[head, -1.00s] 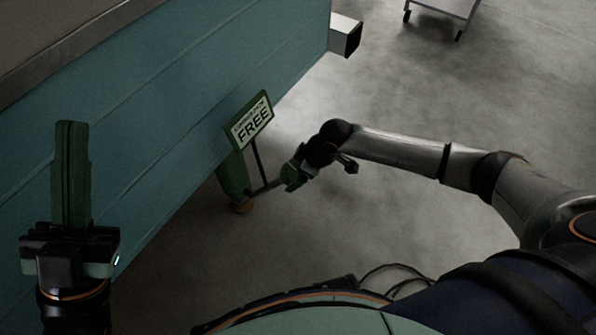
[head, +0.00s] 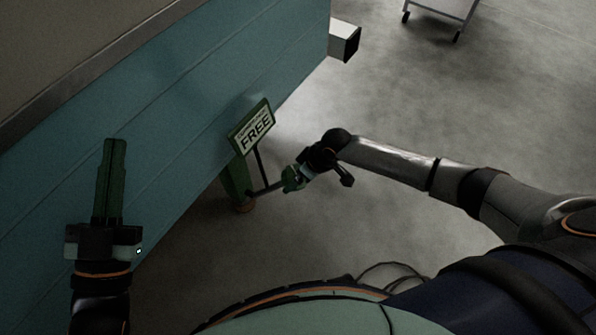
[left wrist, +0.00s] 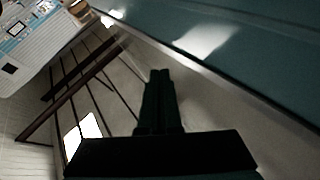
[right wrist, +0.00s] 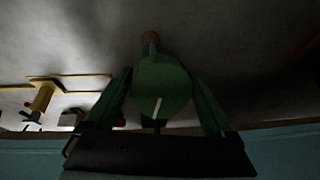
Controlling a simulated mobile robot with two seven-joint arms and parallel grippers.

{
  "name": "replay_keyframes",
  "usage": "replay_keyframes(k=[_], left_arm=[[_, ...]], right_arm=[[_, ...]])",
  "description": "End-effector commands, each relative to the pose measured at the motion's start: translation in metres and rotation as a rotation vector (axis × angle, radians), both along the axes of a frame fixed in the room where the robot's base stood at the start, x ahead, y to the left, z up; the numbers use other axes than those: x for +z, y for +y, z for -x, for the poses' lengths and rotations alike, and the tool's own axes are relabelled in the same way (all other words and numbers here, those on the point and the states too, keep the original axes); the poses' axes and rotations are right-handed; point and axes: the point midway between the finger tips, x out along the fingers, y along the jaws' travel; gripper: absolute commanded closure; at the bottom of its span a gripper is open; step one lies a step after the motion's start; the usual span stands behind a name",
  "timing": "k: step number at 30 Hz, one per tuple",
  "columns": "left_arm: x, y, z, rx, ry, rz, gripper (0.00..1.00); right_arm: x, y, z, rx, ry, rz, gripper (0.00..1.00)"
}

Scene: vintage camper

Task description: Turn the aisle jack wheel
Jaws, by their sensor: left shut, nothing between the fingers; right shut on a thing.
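A green jack (head: 237,178) stands low beside the teal camper wall, with a sign (head: 252,128) reading "FREE" next to it. A thin rod (head: 265,190) runs from the jack's foot towards my right gripper (head: 292,180). In the right wrist view, a round green disc with a white mark, likely the jack wheel (right wrist: 163,92), sits between the two green fingers, which are shut on it. In the head view the wheel is hard to separate from the green fingers. My left gripper (head: 114,145) is shut and empty, pointing up before the camper wall.
The teal camper wall (head: 160,140) fills the left side. A square metal tube end (head: 343,40) sticks out at its corner. A cart (head: 440,10) stands at the top right. The grey floor (head: 430,110) between is clear. Yellow stands (right wrist: 42,97) show in the right wrist view.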

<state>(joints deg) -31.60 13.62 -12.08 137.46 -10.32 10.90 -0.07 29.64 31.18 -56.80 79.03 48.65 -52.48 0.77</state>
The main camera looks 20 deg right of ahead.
Motion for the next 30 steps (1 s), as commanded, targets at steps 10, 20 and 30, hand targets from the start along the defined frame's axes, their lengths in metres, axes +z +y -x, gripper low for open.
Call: replay_keyframes(k=[10,20,30], left_arm=[[-0.129,0.008,-0.014,0.072,0.556,0.0,1.0],[-0.22,0.009,0.021,0.099,0.943,-0.009,1.0],[-0.26,0.007,0.05,0.105,1.131,-0.017,1.0]], right_arm=[[0.003,0.002,0.002,-0.169,0.065,-0.079,0.68],[0.002,0.002,0.002,-0.315,0.114,-0.145,0.68],[0.0,0.002,0.002,-0.392,0.141,-0.179,0.68]])
